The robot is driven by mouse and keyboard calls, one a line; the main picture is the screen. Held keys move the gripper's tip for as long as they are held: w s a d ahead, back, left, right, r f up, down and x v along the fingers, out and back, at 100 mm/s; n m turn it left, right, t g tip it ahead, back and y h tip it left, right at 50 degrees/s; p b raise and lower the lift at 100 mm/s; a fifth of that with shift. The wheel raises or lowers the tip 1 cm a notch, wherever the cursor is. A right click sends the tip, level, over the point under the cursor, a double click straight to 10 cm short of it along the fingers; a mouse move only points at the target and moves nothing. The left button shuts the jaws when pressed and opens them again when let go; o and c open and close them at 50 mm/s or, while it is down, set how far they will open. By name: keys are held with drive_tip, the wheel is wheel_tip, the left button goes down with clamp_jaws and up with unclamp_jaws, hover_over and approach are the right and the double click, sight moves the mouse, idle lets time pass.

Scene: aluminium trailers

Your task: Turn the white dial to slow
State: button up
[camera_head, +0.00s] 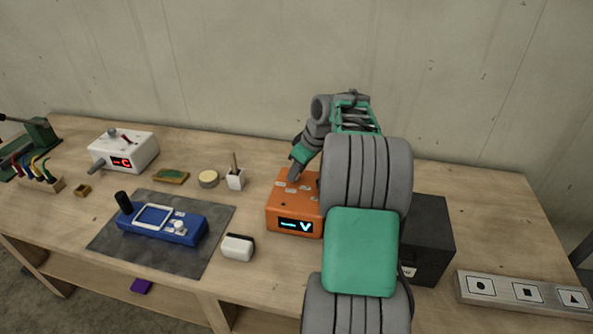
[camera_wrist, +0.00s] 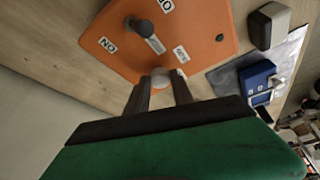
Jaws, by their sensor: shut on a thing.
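The orange box (camera_head: 281,216) stands on the bench with a lit display (camera_head: 295,226) on its front. In the wrist view, the orange box (camera_wrist: 207,40) fills the upper middle. A pale, whitish round dial (camera_wrist: 160,76) sits near its edge, between my fingertips. My gripper (camera_head: 293,178) reaches down to the box's top in the head view. In the wrist view, my gripper (camera_wrist: 163,88) is closed around the dial. The dial's pointer and setting cannot be made out. In the head view, my arm hides the right part of the box.
A grey lever (camera_wrist: 143,28) stands on the box close to the dial. Left are a blue device (camera_head: 160,227) with a pale knob on a dark mat (camera_head: 105,236), and a white eraser-like block (camera_head: 238,246). A black box (camera_head: 432,235) stands right, behind my arm.

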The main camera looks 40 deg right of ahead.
clamp_jaws()
drive_tip(key=shift+a, duration=0.1)
drive_tip(key=shift+f+m+h+b, duration=0.15)
drive_tip(key=shift+m+h+b, duration=0.15)
drive_tip(key=shift+m+b, duration=0.55)
drive_tip(key=m+b, duration=0.1)
drive_tip(key=m+h+b, duration=0.1)
drive_tip(key=m, duration=0.1)
drive_tip(key=shift+a+m+b, duration=0.2)
drive_tip(key=shift+m+b, duration=0.05)
drive_tip(key=shift+b, duration=0.1)
drive_tip(key=m+h+b, duration=0.1)
drive_tip(key=m, duration=0.2)
drive_tip(key=shift+a+h, duration=0.15)
drive_tip(key=shift+h, duration=0.15)
drive_tip(key=shift+m+g+h+b, duration=0.4)
drive_tip(key=shift+m+h+b, duration=0.1)
drive_tip(key=shift+m, duration=1.2)
